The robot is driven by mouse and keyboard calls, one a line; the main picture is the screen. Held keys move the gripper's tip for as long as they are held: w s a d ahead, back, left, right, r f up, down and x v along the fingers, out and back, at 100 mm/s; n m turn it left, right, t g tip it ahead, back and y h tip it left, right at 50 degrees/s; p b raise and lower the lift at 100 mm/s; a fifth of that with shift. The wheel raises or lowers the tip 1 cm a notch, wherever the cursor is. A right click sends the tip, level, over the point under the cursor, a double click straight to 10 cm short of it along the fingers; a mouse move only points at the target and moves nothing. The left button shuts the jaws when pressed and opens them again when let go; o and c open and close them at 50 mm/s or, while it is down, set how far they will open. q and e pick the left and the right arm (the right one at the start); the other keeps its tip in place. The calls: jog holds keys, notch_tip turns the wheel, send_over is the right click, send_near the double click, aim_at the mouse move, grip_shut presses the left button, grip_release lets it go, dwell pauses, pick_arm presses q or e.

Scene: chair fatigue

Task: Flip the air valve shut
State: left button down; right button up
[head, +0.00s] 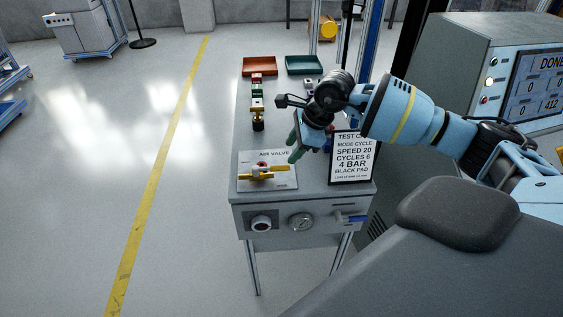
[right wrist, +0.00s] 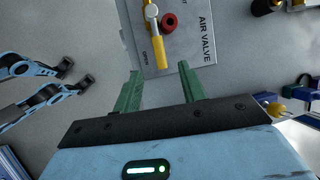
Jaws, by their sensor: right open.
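The air valve panel (head: 284,184) is a pale plate on the near end of the grey bench, lettered AIR VALVE. Its yellow valve handle (head: 279,169) lies across the plate in the head view. In the right wrist view the yellow handle (right wrist: 158,50) points down the picture towards my fingers, beside the OPEN mark, with a round red part next to its pivot. My right gripper (head: 297,148) is above the bench, just beyond and right of the panel. In its wrist view the green fingers (right wrist: 159,88) are apart and empty, short of the handle. My left gripper is out of view.
A test card sign (head: 352,157) stands right of the panel, close to my right gripper. Red (head: 259,66) and green (head: 304,65) trays sit at the far end. Open floor lies left.

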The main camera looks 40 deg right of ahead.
aim_at(280, 166)
jog(key=x, duration=0.7)
jog(key=shift+w+a+f, duration=0.1)
jog(key=shift+f, duration=0.15)
grip_shut()
